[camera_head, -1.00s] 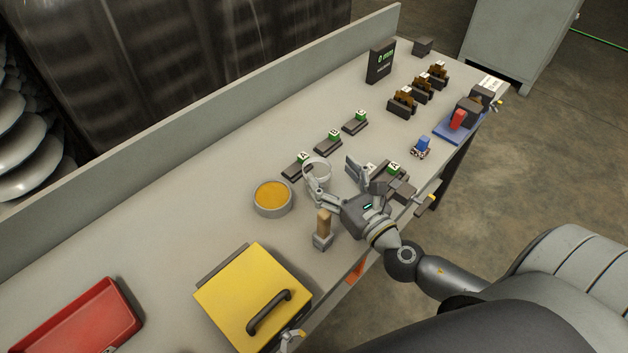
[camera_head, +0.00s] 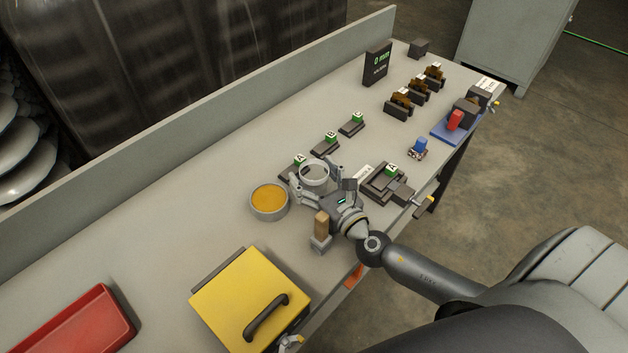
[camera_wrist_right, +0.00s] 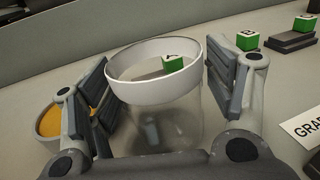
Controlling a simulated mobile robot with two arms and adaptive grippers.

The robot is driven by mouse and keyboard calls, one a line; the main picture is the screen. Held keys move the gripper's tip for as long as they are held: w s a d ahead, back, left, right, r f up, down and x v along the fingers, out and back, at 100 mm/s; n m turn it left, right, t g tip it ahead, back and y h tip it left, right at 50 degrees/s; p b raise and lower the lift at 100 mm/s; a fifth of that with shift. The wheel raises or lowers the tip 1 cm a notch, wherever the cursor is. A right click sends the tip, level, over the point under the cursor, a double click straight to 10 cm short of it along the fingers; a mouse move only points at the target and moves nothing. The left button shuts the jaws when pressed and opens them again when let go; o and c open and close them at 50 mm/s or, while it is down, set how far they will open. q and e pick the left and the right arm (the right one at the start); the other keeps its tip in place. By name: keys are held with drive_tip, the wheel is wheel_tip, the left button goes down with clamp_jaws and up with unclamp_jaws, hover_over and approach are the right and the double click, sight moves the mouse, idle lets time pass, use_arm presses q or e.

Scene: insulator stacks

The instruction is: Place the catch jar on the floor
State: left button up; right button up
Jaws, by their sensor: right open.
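The catch jar (camera_head: 314,174) is a clear jar with a white rim, standing on the bench. It also shows in the right wrist view (camera_wrist_right: 160,98), between the two finger pads. My right gripper (camera_head: 316,178) is open around the jar, one finger on each side. In the wrist view a gap shows between the right pad and the jar; the left pad is close to it, and I cannot tell if it touches. The jar's lower part is partly hidden by the gripper. The floor (camera_head: 545,150) shows to the right of the bench.
A round dish of orange-yellow material (camera_head: 269,201) stands just left of the jar. A wooden-handled brush-like tool (camera_head: 321,228) stands close to my right wrist. Green-topped blocks lettered A, B and C sit behind. A yellow lidded box (camera_head: 245,295) and red tray (camera_head: 75,325) are nearer.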

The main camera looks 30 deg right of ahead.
drive_tip(key=shift+w, duration=0.4)
drive_tip(key=c, duration=1.1)
drive_tip(key=shift+c, duration=0.3)
drive_tip(key=shift+r, duration=0.2)
